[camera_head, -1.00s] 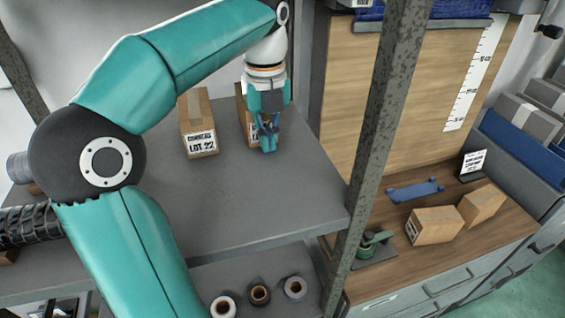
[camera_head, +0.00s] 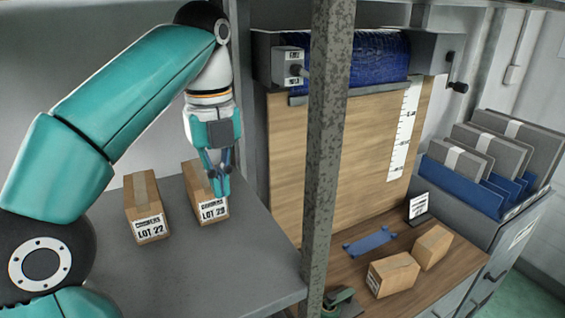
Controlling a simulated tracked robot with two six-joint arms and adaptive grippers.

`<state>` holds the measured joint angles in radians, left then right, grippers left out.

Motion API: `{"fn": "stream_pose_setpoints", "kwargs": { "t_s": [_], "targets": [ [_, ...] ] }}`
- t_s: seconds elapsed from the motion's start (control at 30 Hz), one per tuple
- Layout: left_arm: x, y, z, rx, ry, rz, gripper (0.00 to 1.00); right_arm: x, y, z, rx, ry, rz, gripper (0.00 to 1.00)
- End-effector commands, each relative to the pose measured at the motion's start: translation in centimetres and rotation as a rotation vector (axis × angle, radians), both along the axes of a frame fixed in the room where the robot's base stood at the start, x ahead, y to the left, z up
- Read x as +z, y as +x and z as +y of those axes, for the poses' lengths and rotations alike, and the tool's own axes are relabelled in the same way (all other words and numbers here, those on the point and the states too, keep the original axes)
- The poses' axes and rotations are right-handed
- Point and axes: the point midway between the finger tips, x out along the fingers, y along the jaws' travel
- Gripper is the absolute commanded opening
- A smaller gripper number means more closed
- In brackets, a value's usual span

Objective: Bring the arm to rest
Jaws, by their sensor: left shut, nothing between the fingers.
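My left arm comes in from the left over the grey shelf. My left gripper (camera_head: 217,182) points down, shut and empty, in front of the upper part of a cardboard box marked LOT 29 (camera_head: 212,213). The gripper hides part of that box; I cannot tell whether they touch. A second box, marked LOT 22 (camera_head: 149,224), stands just left of it on the shelf. My right gripper is not in view.
A grey steel post (camera_head: 323,150) rises right of the shelf (camera_head: 215,272). Beyond it, a wooden bench (camera_head: 345,272) carries two cardboard boxes (camera_head: 393,274), a blue bracket (camera_head: 370,241) and a small sign (camera_head: 418,207). Grey panels (camera_head: 515,140) stand in a blue rack at the right.

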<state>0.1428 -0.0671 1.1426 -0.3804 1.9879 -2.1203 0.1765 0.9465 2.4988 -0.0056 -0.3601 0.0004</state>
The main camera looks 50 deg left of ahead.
Motion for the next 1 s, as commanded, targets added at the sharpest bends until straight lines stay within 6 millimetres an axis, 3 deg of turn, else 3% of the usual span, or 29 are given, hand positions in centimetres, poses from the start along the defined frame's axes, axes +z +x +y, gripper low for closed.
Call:
{"fn": "stream_pose_setpoints", "kwargs": {
  "t_s": [0.47,0.67,1.0],
  "targets": [
    [-0.7,0.0,0.0,0.000,0.000,0.001,0.00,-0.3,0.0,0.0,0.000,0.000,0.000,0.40],
    [-3.4,-0.1,0.0,0.001,0.000,0.003,0.00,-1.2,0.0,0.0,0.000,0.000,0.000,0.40],
    [-9.8,-0.1,0.1,0.001,-0.001,0.004,0.00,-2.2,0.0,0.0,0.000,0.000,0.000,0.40]
  ]
}}
